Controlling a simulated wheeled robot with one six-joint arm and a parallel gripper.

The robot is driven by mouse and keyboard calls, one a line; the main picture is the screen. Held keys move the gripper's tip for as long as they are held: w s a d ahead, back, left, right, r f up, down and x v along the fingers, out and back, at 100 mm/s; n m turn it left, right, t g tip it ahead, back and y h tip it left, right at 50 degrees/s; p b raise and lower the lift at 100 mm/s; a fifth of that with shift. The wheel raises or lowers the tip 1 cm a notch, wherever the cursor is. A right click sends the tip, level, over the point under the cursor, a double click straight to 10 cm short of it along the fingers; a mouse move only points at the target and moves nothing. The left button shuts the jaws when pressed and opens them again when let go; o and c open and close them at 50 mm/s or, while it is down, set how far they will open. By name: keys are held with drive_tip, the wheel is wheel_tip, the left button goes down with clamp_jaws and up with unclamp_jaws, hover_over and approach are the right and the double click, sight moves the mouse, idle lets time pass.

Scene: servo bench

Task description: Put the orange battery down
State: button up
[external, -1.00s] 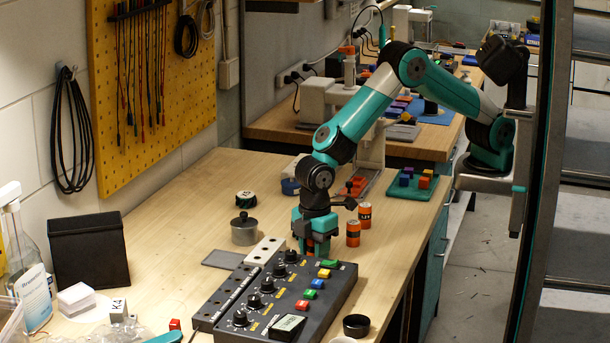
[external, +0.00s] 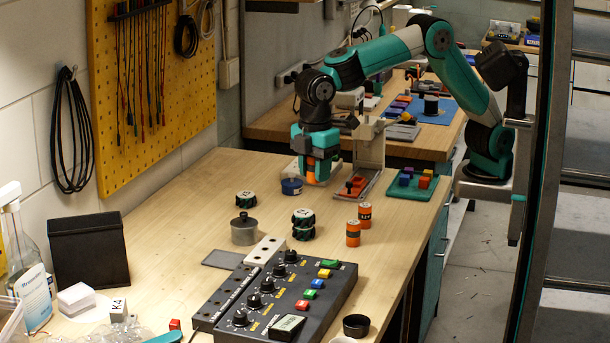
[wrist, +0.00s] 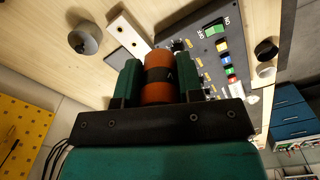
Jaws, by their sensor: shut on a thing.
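My gripper (external: 318,168) is shut on an orange battery with a dark middle band. The battery (wrist: 158,62) shows between the two green fingers in the wrist view. In the external view only a small orange part of it (external: 311,178) shows at the fingertips, the rest hidden by the gripper. I cannot tell how high the battery is above the bench. Two other orange batteries (external: 353,233) (external: 365,214) stand upright at the bench's right.
A green tray with coloured blocks (external: 428,193) is to the right. Black-green round parts (external: 303,224), a metal pot (external: 244,232) and a control box (external: 330,285) stand nearer. The left middle bench is clear.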

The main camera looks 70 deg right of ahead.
drive_tip(key=shift+d+r, duration=0.1)
drive_tip(key=shift+r, duration=0.45)
drive_tip(key=w+d+m+p, duration=0.2)
drive_tip(key=d+m+p, duration=0.55)
drive_tip(key=d, duration=0.65)
drive_tip(key=m+p, duration=0.6)
drive_tip(key=m, duration=0.5)
hover_over(375, 211)
wheel_tip(375, 211, down, 16)
drive_tip(key=shift+s+d+r, duration=0.1)
drive_tip(key=shift+r, duration=0.15)
drive_tip(key=shift+f+p, duration=0.3)
drive_tip(key=shift+f, duration=1.9)
drive_tip(key=shift+f, duration=0.25)
drive_tip(key=o, duration=1)
drive_tip(key=shift+r, duration=0.1)
drive_tip(key=shift+c, duration=0.2)
